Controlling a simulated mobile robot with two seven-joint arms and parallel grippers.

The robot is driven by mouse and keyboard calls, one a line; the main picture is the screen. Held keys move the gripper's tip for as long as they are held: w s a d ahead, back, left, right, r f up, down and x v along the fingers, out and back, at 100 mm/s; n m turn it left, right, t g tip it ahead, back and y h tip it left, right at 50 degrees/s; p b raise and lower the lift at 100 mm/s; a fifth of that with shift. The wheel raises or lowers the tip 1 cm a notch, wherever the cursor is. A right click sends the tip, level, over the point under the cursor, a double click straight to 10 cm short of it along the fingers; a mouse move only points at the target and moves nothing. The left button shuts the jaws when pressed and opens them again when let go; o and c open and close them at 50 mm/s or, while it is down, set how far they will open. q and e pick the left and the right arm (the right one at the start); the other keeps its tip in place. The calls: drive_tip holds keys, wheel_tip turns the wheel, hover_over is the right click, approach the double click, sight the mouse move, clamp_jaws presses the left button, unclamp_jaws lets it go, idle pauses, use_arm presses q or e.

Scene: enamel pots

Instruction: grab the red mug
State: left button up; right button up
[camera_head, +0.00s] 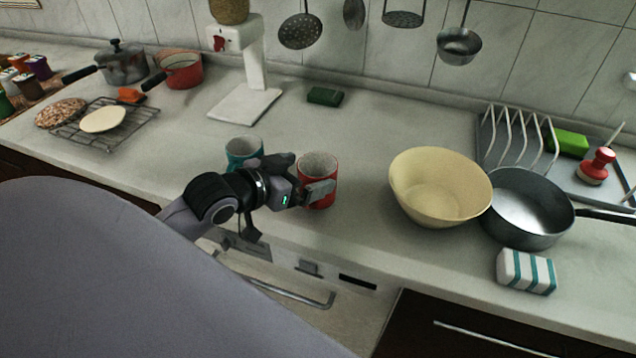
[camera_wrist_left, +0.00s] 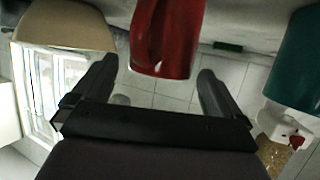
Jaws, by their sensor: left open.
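The red mug (camera_head: 318,164) stands upright on the counter near its front edge. My left gripper (camera_head: 303,174) is open right at the mug, with one finger overlapping its front side in the head view. In the left wrist view, which looks upside down, the red mug (camera_wrist_left: 168,38) lies between the lines of the two open fingers of my left gripper (camera_wrist_left: 158,68), with gaps on both sides. Whether a finger touches it I cannot tell. My right gripper is not in view.
A teal mug (camera_head: 243,150) stands just left, partly behind my gripper. A cream bowl (camera_head: 440,187) stands to the right, beside a grey pan (camera_head: 528,208) and a striped sponge (camera_head: 526,271). The counter behind the red mug is clear up to a green sponge (camera_head: 325,96).

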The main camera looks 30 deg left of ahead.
sight(329, 165)
use_arm(q)
drive_tip(key=shift+x, duration=2.1)
drive_tip(key=shift+a, duration=0.1)
drive_tip(key=c, duration=1.1)
drive_tip(key=shift+o, duration=0.2)
drive_tip(key=shift+r, duration=0.1)
